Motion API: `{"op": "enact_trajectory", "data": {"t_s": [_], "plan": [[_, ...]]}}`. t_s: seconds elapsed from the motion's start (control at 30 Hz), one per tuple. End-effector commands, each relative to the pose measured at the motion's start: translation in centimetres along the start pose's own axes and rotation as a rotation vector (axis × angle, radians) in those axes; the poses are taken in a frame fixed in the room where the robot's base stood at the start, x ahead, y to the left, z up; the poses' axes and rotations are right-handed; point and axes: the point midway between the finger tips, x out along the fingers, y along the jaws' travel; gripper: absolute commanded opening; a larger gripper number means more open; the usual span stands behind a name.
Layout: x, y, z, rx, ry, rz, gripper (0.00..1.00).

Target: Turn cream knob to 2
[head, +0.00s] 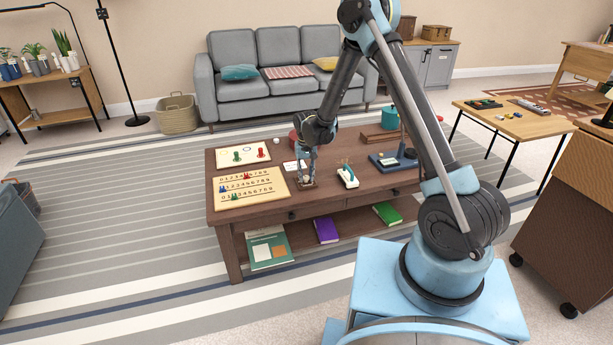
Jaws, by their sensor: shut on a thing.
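My gripper (307,176) reaches down to the brown coffee table (330,205), near its middle. Its fingers are shut around the cream knob (307,179), which shows only as a small pale patch between the fingertips. The knob sits on a small dark brown base (308,186) on the table top. The fingers cover most of the knob. Its pointer and any digits around it are too small or hidden to read.
Left of the gripper lie a wooden number board (250,196) with coloured pegs and a pale board (243,155). A white-and-teal device (348,176) stands close on the right, with a dark blue base (393,162) beyond it. A white card (290,166) lies just behind.

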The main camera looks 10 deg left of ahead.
Motion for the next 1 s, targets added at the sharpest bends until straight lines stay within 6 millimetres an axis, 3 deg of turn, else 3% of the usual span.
{"op": "enact_trajectory", "data": {"t_s": [0.6,1.0], "plan": [[-0.03,0.11,-0.14,-0.565,0.002,0.002,0.03],[-0.03,0.16,-0.17,-0.794,0.002,0.003,0.03]]}}
